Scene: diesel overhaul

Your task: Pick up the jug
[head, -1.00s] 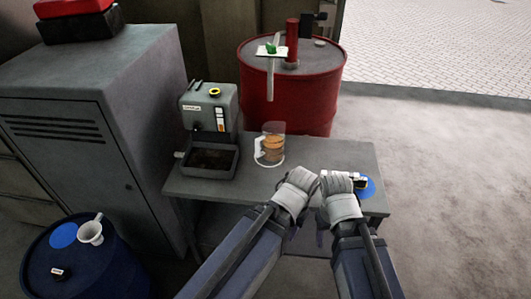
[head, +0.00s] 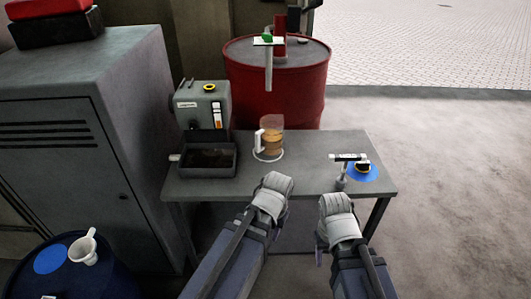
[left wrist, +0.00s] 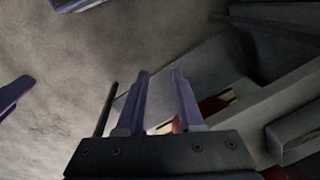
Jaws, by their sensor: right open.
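The jug (head: 273,140), clear with amber-brown contents and a white handle on its left, stands upright near the back of the grey table (head: 310,180). My left gripper shows in the left wrist view (left wrist: 162,75) with its two fingers apart and nothing between them. In the head view its grey wrist is at the table's front edge, in front of the jug and apart from it. My right gripper (head: 322,240) is open, lower right of the jug, in front of the table; its fingers are mostly hidden by its wrist.
A grey machine with a dark tray (head: 208,160) stands left of the jug. A white-topped tool (head: 347,158) and a blue disc (head: 362,174) are at the table's right. A red drum (head: 290,90) stands behind, a grey cabinet (head: 90,130) left, a blue drum (head: 95,275) lower left.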

